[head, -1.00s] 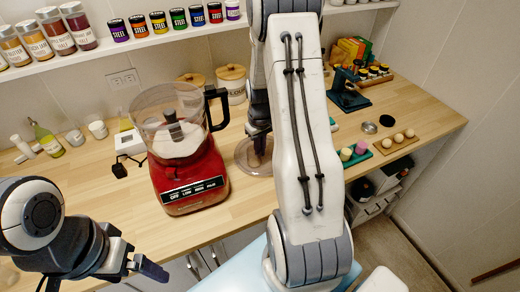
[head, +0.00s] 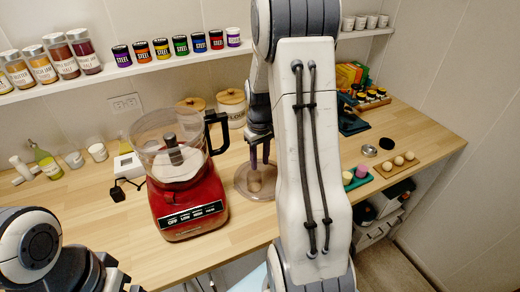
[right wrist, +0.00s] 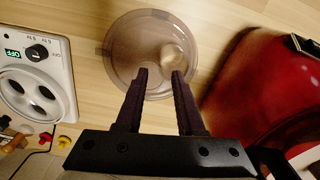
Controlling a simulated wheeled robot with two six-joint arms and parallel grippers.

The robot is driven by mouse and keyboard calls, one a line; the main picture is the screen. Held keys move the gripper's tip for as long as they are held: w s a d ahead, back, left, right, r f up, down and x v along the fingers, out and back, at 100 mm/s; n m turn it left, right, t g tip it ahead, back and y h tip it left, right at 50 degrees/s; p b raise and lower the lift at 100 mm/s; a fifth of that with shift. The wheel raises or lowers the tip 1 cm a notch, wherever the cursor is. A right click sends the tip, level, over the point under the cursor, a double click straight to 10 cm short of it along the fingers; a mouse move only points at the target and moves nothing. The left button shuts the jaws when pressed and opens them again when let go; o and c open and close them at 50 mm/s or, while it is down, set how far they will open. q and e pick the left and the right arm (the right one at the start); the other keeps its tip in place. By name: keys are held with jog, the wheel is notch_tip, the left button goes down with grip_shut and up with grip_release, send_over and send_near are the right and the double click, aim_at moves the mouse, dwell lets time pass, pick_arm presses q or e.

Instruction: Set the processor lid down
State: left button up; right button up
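The clear, round processor lid (head: 243,187) lies flat on the wooden counter, just right of the red food processor (head: 188,205). It also shows whole in the right wrist view (right wrist: 122,60), with a raised part right of its middle. My right gripper (right wrist: 160,73) is open, its two dark fingers apart over the lid with nothing seen between them. In the head view its fingers (head: 260,153) point down above the lid, partly covered by my right arm. My left gripper (head: 118,282) is cut off by the bottom edge, its fingertips mostly out of view.
A white appliance with a dial (right wrist: 38,75) stands beside the lid in the right wrist view. Two canisters (head: 231,105) stand behind the lid. An egg board (head: 396,166) lies further right. Bare counter (head: 115,215) shows left of the processor.

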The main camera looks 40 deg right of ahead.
notch_tip(320, 180, up, 6)
jog(key=shift+f, duration=0.25)
dwell(0.5)
